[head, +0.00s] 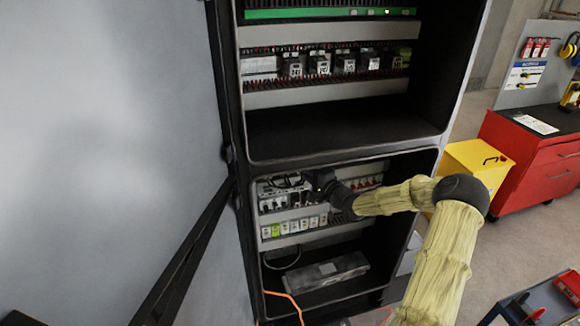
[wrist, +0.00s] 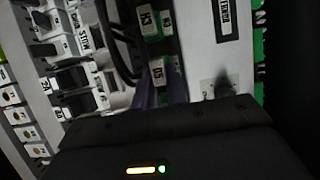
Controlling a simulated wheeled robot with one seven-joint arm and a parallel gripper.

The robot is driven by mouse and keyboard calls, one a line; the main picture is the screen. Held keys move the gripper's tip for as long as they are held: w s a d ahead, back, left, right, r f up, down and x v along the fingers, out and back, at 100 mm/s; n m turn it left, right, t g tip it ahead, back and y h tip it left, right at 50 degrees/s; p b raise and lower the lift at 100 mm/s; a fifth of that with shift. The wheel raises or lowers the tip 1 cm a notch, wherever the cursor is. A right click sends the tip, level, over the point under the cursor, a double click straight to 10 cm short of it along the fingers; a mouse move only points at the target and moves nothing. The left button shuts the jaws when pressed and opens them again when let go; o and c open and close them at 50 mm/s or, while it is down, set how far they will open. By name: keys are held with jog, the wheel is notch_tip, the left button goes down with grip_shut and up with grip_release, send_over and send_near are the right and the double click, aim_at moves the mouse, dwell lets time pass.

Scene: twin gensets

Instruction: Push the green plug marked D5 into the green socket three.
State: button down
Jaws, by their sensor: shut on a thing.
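My gripper (head: 320,182) is inside the lower bay of the open cabinet, at the upper left part of its panel. In the wrist view my dark gripper body (wrist: 165,140) fills the bottom. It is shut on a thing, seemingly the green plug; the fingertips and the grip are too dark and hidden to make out. Just above the gripper body is a small green piece with a white-lettered label (wrist: 158,72), its marking not surely readable. Beyond it are two more green pieces with labels (wrist: 150,20). I cannot tell which socket is number three.
Dark cables (wrist: 115,40) run beside the green pieces. Switch modules (wrist: 75,78) line the panel. A grey box (head: 325,272) lies on the bay floor, with an orange cable (head: 290,300) near it. The open cabinet door (head: 110,140) stands left; a yellow bin (head: 475,165) stands right.

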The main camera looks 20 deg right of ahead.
jog(key=c, duration=1.3)
grip_release()
jog(key=shift+w, duration=0.1)
jog(key=shift+c, duration=0.2)
jog(key=b+v, duration=0.4)
jog(key=v, duration=1.3)
jog(key=shift+s+b, duration=0.2)
jog(key=shift+b, duration=0.15)
